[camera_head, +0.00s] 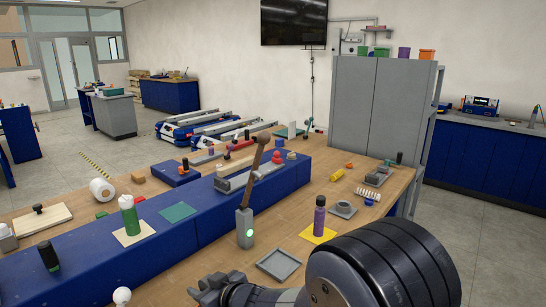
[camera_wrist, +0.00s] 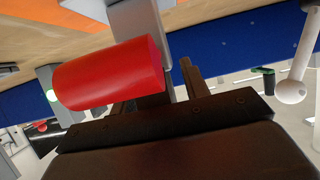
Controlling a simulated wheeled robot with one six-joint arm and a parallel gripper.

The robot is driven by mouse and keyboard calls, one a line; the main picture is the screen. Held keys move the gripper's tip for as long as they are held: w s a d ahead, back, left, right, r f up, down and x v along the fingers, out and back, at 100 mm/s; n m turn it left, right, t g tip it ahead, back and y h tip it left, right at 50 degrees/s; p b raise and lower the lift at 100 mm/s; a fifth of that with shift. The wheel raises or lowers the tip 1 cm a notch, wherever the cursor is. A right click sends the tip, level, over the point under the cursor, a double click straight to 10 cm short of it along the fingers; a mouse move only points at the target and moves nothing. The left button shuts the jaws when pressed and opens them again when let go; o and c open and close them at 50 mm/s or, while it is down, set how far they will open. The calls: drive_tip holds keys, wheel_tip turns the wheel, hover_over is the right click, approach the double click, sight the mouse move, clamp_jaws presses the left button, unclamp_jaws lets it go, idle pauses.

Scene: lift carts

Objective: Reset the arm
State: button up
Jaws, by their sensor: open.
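My gripper (camera_head: 213,290) is at the bottom of the head view, low over the near side of the workbench, partly cut off by the frame edge. In the wrist view my gripper (camera_wrist: 160,92) is open, with a red cylinder (camera_wrist: 108,76) very close in front. The cylinder hides part of the fingers, and I cannot tell whether it touches them. My dark arm fills the lower right of the head view.
A grey lever box (camera_head: 245,228) with a green light and a raised brown lever stands beyond my gripper. A grey square tray (camera_head: 279,264) lies to its right. A white ball knob (camera_head: 121,296) is at left. A purple bottle (camera_head: 319,216) stands on a yellow mat (camera_head: 318,236).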

drive_tip(key=shift+r, duration=1.3)
